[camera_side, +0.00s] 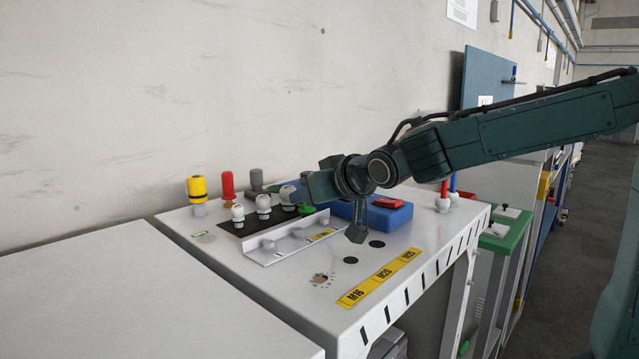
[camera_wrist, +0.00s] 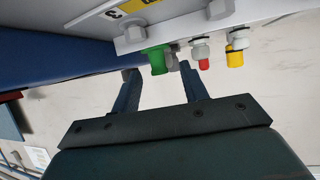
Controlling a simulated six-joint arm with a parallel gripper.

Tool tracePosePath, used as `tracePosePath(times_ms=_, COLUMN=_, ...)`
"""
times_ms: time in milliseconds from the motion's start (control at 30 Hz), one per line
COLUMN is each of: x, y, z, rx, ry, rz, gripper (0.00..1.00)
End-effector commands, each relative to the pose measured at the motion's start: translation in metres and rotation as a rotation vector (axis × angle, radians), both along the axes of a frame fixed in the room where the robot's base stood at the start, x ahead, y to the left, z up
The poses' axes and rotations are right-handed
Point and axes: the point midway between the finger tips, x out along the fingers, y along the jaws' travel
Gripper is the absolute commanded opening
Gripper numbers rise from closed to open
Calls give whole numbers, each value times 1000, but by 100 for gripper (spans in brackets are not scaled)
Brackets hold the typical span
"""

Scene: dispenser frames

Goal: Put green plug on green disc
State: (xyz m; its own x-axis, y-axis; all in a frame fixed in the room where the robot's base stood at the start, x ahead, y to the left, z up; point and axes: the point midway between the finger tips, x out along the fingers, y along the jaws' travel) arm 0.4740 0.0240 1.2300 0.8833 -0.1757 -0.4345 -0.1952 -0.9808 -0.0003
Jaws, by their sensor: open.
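A green piece (camera_side: 306,210) shows low beside my gripper in the side view, partly covered. In the wrist view a green plug-like piece (camera_wrist: 157,60) with a wider end lies between and just beyond the fingertips of my gripper (camera_wrist: 158,74). The fingers are spread apart, with clear gaps to the green piece on both sides. In the side view my gripper (camera_side: 325,184) is low over the white bench top. I cannot make out a separate green disc; it may be hidden behind the gripper or bracket.
A pale bracket (camera_side: 290,240) stands in front of several white-capped knobs (camera_side: 263,204). Yellow (camera_side: 197,188) and red (camera_side: 228,186) plugs stand at the back left. A blue box (camera_side: 390,216) is right of the gripper. The bench front (camera_side: 322,306) is mostly clear, with dark round spots and yellow labels.

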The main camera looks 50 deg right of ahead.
Motion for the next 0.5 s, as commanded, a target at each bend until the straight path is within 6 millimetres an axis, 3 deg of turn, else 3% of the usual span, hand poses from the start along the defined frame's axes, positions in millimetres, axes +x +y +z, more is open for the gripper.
tracePosePath(times_ms=267, x=0, y=0, z=0, rx=0, ry=0, rz=0, gripper=44)
tracePosePath(times_ms=500, x=0, y=0, z=0, rx=0, ry=0, rz=0, gripper=0)
